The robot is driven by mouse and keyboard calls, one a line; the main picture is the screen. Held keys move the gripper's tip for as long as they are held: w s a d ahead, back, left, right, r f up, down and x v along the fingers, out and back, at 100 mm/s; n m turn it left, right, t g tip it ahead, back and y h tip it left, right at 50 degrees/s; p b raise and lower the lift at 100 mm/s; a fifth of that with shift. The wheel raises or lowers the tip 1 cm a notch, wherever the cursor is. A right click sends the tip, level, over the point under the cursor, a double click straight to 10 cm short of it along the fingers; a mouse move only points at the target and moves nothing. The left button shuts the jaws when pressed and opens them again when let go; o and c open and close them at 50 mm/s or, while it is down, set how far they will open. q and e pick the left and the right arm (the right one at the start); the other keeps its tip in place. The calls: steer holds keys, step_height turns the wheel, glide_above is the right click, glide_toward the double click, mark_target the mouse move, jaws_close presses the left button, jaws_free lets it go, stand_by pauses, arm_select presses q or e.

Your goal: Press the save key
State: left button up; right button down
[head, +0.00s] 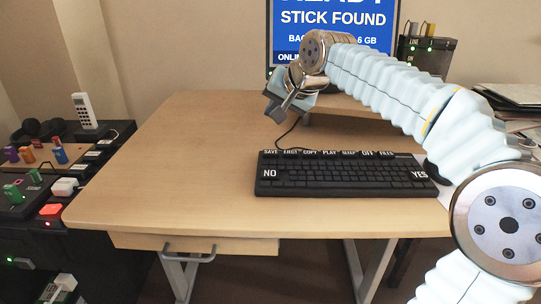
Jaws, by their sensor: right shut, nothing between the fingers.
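A black keyboard (340,177) lies on the wooden desk. A row of labelled keys runs along its back edge, and the save key (270,152) is at the far left of that row. Large NO and YES keys sit at the left and right ends nearer the front. My right gripper (277,117) is shut and empty. It appears above and behind the save key in the picture, pointing down, apart from the keyboard. My left gripper is not in view.
A monitor (330,18) stands at the back, reading STICK FOUND. A black box (428,50) with green lights is to its right. The desk (170,150) is bare on the left.

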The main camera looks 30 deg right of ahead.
steer(key=b, duration=0.5)
glide_above(274, 154)
step_height(274, 154, down, 6)
steer(key=shift+w+f, duration=0.1)
steer(key=shift+f, duration=0.1)
steer(key=shift+d+f+b, duration=0.1)
steer(key=shift+f+b, duration=0.3)
steer(key=shift+f, duration=0.1)
steer(key=shift+f, duration=0.15)
stand_by(1.0)
steer(key=shift+f, duration=0.3)
steer(key=shift+f+b, duration=0.45)
steer(key=shift+b, duration=0.15)
stand_by(0.4)
stand_by(0.3)
steer(key=shift+r+p, duration=0.85)
steer(key=shift+r, duration=0.05)
steer(key=shift+r, duration=0.1)
